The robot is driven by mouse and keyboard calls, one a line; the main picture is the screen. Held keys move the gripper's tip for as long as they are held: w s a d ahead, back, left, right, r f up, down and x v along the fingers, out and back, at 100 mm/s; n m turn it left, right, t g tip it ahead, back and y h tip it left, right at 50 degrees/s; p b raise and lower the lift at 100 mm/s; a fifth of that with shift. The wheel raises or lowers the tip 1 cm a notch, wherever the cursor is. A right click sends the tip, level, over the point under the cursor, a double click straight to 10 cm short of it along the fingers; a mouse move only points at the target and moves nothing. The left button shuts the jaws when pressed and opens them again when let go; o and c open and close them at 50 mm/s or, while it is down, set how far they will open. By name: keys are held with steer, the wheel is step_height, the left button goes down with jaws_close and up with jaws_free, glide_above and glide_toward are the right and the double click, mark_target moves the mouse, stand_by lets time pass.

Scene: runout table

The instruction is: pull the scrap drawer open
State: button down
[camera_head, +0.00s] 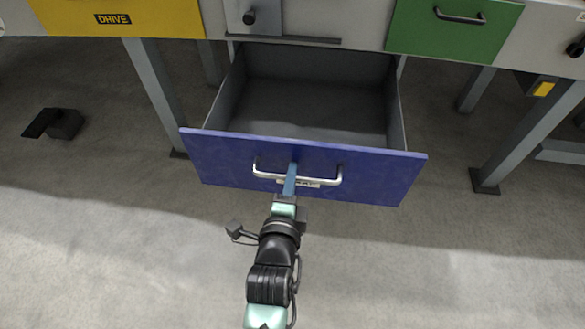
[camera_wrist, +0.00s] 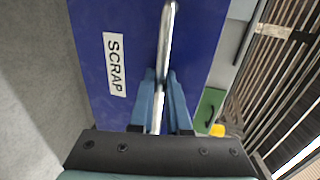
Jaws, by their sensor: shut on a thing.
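The scrap drawer (camera_head: 225,158) has a blue front and grey inner walls, and it stands far out from under the table, its inside empty. Its silver bar handle (camera_head: 330,178) runs across the front. In the wrist view the blue front (camera_wrist: 200,30) carries a white label (camera_wrist: 114,64) reading SCRAP, left of the handle (camera_wrist: 166,40). My gripper (camera_head: 292,170) is shut on the handle near its middle. The blue fingers also show in the wrist view (camera_wrist: 160,95), one on each side of the bar. In the head view my gripper partly covers the label.
Above the drawer is the table's front, with a yellow panel marked DRIVE (camera_head: 130,18), a grey panel with a black knob (camera_head: 265,18) and a green drawer (camera_head: 450,35) at the right. Table legs (camera_head: 530,130) stand on both sides. A dark pedal-like object (camera_head: 62,123) lies on the floor at left.

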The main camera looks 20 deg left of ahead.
stand_by(0.3)
steer(key=c, duration=0.9)
jaws_free()
steer(key=shift+s, duration=0.1)
steer(key=p+v, duration=0.4)
steer(key=v, duration=0.9)
steer(key=shift+p, duration=0.35)
